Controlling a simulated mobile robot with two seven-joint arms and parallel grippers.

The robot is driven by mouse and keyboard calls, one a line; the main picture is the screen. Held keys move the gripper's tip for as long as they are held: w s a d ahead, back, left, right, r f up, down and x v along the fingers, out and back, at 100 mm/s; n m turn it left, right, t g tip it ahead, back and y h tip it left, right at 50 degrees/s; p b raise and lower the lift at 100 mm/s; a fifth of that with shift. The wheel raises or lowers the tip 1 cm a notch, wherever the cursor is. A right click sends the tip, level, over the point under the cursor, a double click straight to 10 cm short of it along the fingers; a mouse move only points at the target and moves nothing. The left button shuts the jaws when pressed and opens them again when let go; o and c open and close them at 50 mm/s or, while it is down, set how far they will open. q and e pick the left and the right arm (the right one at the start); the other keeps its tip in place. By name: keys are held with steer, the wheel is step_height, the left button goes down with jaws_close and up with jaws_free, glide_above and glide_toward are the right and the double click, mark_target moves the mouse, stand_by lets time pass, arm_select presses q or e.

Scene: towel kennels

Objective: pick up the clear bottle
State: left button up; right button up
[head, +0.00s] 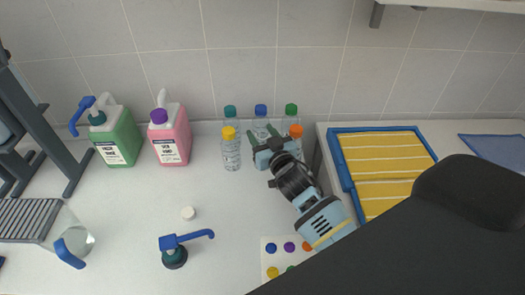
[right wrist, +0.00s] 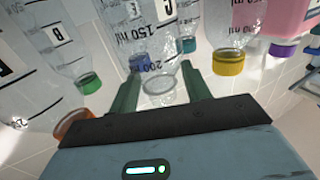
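Several small labelled bottles stand in two rows on the counter by the wall. An uncapped clear bottle (right wrist: 160,88) shows its open round mouth between my fingers in the right wrist view. In the head view it is mostly hidden by my right gripper (head: 262,134), in the front row between the yellow-capped bottle (head: 231,150) and the orange-capped bottle (head: 296,131). My right gripper is open, its green fingers apart on either side of the neck, with gaps visible. My left gripper is not in view.
Behind stand teal-capped (head: 230,112), blue-capped (head: 261,111) and green-capped (head: 291,110) bottles, close together. Green (head: 119,138) and pink (head: 169,137) jugs stand left. A white cap (head: 188,213) and a blue-handled pump top (head: 175,256) lie in front. A blue-framed tray (head: 344,165) is right.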

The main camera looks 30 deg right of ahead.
jaws_close()
steer(key=shift+r, duration=0.1)
